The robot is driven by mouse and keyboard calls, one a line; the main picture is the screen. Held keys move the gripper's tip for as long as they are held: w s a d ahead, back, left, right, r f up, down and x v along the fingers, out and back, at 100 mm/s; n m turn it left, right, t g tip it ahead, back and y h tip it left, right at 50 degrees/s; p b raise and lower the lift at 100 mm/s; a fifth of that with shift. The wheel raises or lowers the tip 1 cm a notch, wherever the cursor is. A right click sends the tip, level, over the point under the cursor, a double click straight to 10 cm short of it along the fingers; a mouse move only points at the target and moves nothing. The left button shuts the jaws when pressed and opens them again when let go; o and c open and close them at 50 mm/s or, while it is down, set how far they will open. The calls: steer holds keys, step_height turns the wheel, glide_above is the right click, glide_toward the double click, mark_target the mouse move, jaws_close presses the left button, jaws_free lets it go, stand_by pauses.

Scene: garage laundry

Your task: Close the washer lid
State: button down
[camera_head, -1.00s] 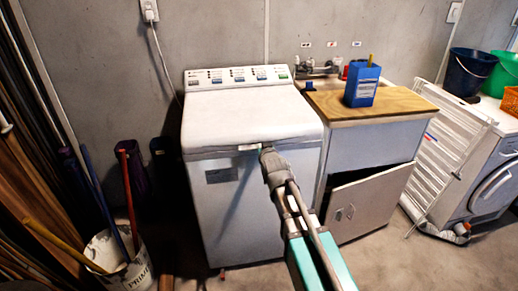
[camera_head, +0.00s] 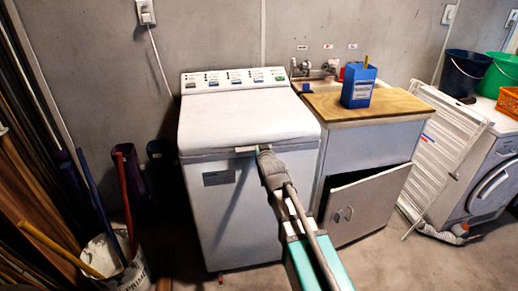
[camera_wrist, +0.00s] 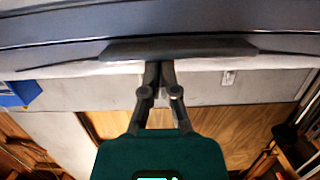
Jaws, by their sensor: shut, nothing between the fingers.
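The white top-loading washer (camera_head: 235,215) stands against the wall in the head view. Its lid (camera_head: 245,118) lies down over the top, nearly flat. A thin dark line shows under the lid's front edge; I cannot tell whether the lid is fully seated. A small handle (camera_head: 246,149) sits at the middle of that edge. My gripper (camera_head: 262,152) is at the front edge, just right of the handle. In the wrist view my gripper (camera_wrist: 159,68) has its fingers together and empty, close against a dark handle-like strip (camera_wrist: 180,49). Contact is unclear.
A sink cabinet (camera_head: 370,150) with a wooden top and an open door (camera_head: 368,205) stands right of the washer. A blue box (camera_head: 359,86) is on it. A bucket with long handles (camera_head: 118,265) stands left. A drying rack (camera_head: 445,150) leans at right.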

steer(key=shift+s+r+p, duration=0.1)
steer(key=shift+r+p, duration=0.2)
steer(key=shift+p, duration=0.55)
step_height(320, 180, up, 4)
steer(key=p, duration=0.2)
steer(key=shift+f+p, duration=0.25)
steer(key=shift+p, duration=0.15)
steer(key=s+d+f+b, duration=0.2)
steer(key=s+f+b, duration=0.1)
steer(key=s, duration=0.6)
steer(key=shift+f, duration=0.25)
steer(key=shift+d, duration=0.1)
